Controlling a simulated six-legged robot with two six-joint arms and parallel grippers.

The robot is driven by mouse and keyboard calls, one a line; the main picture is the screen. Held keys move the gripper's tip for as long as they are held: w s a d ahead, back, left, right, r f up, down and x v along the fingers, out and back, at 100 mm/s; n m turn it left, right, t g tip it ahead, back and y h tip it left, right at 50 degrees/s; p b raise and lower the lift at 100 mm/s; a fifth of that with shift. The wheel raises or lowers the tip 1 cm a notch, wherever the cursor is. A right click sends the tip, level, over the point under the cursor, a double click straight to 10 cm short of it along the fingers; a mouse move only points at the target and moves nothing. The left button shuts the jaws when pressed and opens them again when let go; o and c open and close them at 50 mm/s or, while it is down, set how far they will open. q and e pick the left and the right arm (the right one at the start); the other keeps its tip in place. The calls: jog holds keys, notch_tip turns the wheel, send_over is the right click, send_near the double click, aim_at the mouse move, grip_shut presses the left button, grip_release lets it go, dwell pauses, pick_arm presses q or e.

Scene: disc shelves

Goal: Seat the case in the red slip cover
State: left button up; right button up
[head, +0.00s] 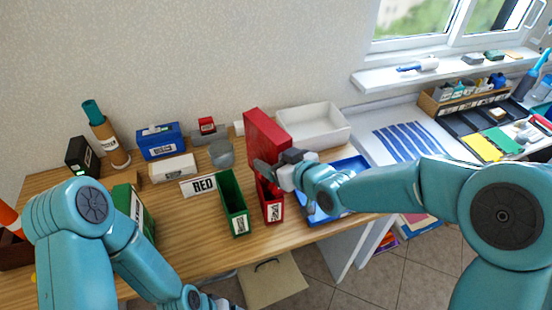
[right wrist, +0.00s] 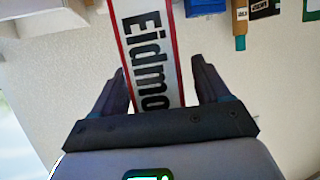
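The red case (head: 266,135) stands upright on the right part of the wooden table, above and behind the red slip cover (head: 272,208). Whether its lower end is inside the cover is hidden by my right gripper. My right gripper (head: 266,172) is at the case's lower part. In the right wrist view its two fingers straddle the case's white, red-edged spine (right wrist: 150,60), marked "Eidmo". A narrow gap shows on the right side, so the fingers look open around it. My left gripper (head: 205,301) is at the bottom edge, mostly cut off.
A grey cup (head: 221,153), a white bin (head: 313,126) and a blue tray (head: 345,165) are near. Blue (head: 160,141) and white (head: 172,168) boxes stand farther left.

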jog(key=shift+s, duration=0.1)
jog(key=shift+r+p, duration=0.25)
jog(key=shift+p, duration=0.1)
jog(key=shift+r+p, duration=0.4)
jog(key=shift+p, duration=0.15)
jog(key=b+v, duration=0.2)
jog(key=v, duration=0.9)
jog(key=s+d+f+m+g+h, duration=0.1)
jog(key=s+d+f+m+g, duration=0.1)
jog(key=f, duration=0.8)
jog(key=s+d+f+m+g+h, duration=0.1)
jog(key=s+f+m+g+h, duration=0.15)
jog(key=f, duration=0.65)
jog(key=s+d+f+m+g, duration=0.2)
jog(key=s+f+m+g, duration=0.2)
jog(key=s+f, duration=1.1)
jog(key=shift+s+f+g, duration=0.25)
jog(key=shift+f+g, duration=0.5)
jog(key=shift+g, duration=0.4)
